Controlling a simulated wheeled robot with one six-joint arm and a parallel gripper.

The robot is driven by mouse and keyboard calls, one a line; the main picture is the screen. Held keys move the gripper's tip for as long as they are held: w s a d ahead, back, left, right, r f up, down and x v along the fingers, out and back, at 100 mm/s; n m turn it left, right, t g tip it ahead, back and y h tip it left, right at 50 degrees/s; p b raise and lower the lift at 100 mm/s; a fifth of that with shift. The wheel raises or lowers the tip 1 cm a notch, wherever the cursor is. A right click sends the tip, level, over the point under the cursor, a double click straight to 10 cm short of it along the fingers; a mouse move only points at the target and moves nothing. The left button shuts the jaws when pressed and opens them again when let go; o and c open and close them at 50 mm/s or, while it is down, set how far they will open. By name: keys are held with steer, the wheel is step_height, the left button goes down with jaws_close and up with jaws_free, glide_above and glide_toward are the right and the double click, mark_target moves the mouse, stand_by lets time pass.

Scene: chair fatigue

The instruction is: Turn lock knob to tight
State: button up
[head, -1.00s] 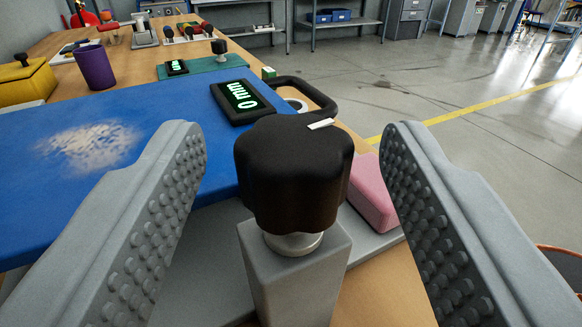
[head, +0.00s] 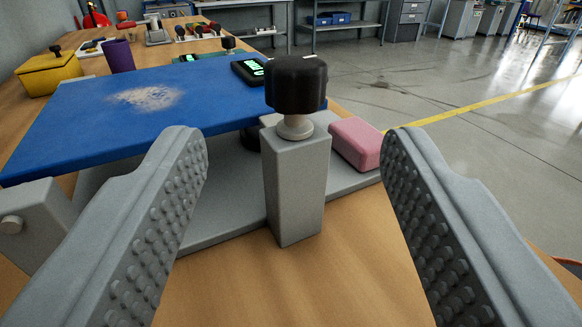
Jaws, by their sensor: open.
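The black lobed lock knob (head: 296,85) sits on a pale collar on top of a grey square post (head: 296,187). A small white mark shows at the top back edge of the knob. My gripper (head: 298,140) is open, with one studded grey finger on each side of the picture. The knob and post stand beyond the fingertips, between them in the picture, and nothing is held. The knob's top stands above the fingertips in the picture.
A blue board (head: 90,130) with a pale worn patch lies left of the post. A pink block (head: 357,143) lies just right of it on the grey base. A dark display (head: 249,70) is behind. Bare wooden table (head: 290,285) is in front.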

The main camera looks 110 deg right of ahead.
mark_target(295, 98)
steer(key=s+d+r+n+t+h, duration=0.2)
steer(key=s+d+r+n+t, duration=0.3)
steer(key=t, duration=0.5)
steer(key=s+a+f+n+t+y, duration=0.5)
steer(key=s+a+n+t, duration=0.25)
steer(key=s+t, duration=0.25)
steer(key=shift+n, duration=0.45)
steer(key=x, duration=1.7)
steer(key=shift+w+d+f, duration=0.25)
steer(key=shift+d, duration=0.05)
steer(key=c, duration=1)
steer(key=shift+g, duration=0.3)
